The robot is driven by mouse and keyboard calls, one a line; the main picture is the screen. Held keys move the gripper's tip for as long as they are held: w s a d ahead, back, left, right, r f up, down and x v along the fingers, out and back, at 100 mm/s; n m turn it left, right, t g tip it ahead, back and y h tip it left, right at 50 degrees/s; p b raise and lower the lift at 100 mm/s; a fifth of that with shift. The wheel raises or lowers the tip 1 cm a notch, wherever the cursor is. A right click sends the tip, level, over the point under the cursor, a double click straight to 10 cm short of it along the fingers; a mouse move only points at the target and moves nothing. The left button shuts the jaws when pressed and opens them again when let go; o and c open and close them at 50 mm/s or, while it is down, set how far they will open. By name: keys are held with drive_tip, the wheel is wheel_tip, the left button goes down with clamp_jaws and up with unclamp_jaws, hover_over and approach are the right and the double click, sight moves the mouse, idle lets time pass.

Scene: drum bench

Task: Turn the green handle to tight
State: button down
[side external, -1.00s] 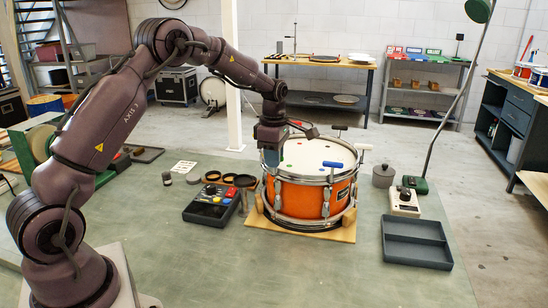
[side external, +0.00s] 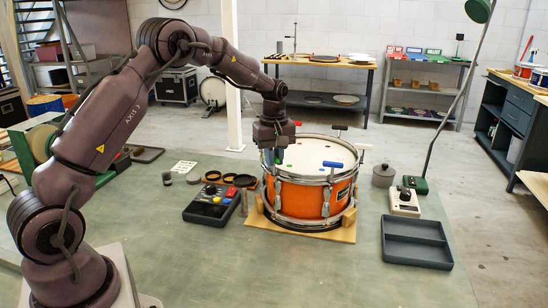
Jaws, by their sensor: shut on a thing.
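The orange drum (side external: 297,199) stands upright on a wooden base, with a white head and a metal rim. My gripper (side external: 271,160) points down at the drum's near left rim. It is shut on the green handle (side external: 279,157), which is mostly hidden by the fingers; only a small green patch shows. The handle's exact angle cannot be told. A blue handle (side external: 332,165) sits on the right part of the rim, and a black handle (side external: 339,128) and a white handle (side external: 363,147) stand farther round.
A control box (side external: 211,205) with coloured buttons lies left of the drum. A beige dial box (side external: 404,201), a grey tray (side external: 416,241) and a lidded grey pot (side external: 383,175) are to the right. The near bench top is clear.

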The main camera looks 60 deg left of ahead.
drive_tip(key=m, duration=0.5)
drive_tip(key=shift+m, duration=0.3)
drive_tip(key=m, duration=1)
drive_tip(key=shift+m, duration=0.4)
drive_tip(key=m, duration=0.5)
drive_tip(key=shift+m, duration=0.3)
drive_tip(key=m, duration=1)
drive_tip(key=shift+m, duration=0.4)
drive_tip(key=m, duration=0.5)
drive_tip(key=shift+r+m, duration=0.1)
drive_tip(key=shift+m, duration=2.3)
